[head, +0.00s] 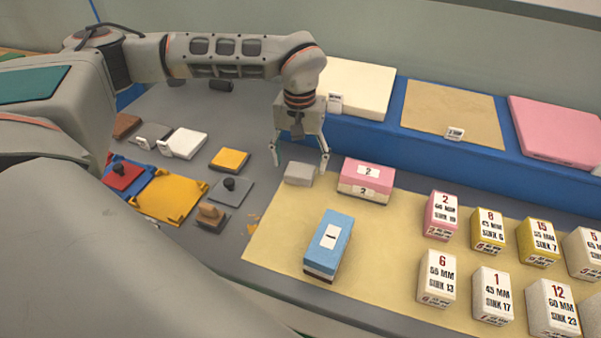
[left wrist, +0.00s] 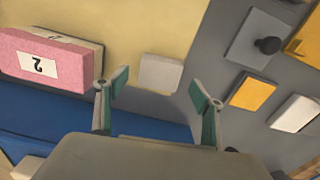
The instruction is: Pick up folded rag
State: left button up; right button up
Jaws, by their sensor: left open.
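The folded rag (head: 299,173) looks like a small light grey rectangular pad. It lies at the left back corner of the tan mat (head: 270,235), beside the pink block marked 2 (head: 366,172). My left gripper (head: 299,164) points down just above and behind the rag, open, with its fingers spread to either side. In the left wrist view the rag (left wrist: 160,73) shows ahead between the two open fingertips (left wrist: 159,84), and I see no contact. My right gripper is not in view.
A blue block (head: 330,243) stands on the mat, with several numbered blocks to the right. A blue ledge (head: 420,138) with foam slabs runs behind. Yellow plates (head: 169,195) and a grey knobbed plate (head: 231,191) lie to the left. The mat in front of the rag is clear.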

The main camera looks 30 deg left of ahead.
aim_at(300, 170)
pick_arm(q)
notch_tip(300, 170, down, 2)
jog(key=shift+f, duration=0.5)
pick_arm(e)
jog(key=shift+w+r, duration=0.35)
pick_arm(q)
jog(key=shift+c, duration=0.4)
jog(key=c, duration=0.9)
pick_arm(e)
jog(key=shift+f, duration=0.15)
pick_arm(q)
jog(key=shift+w+r, duration=0.1)
jog(key=shift+r, duration=0.4)
notch_tip(300, 170, up, 19)
jog(key=shift+p, duration=0.7)
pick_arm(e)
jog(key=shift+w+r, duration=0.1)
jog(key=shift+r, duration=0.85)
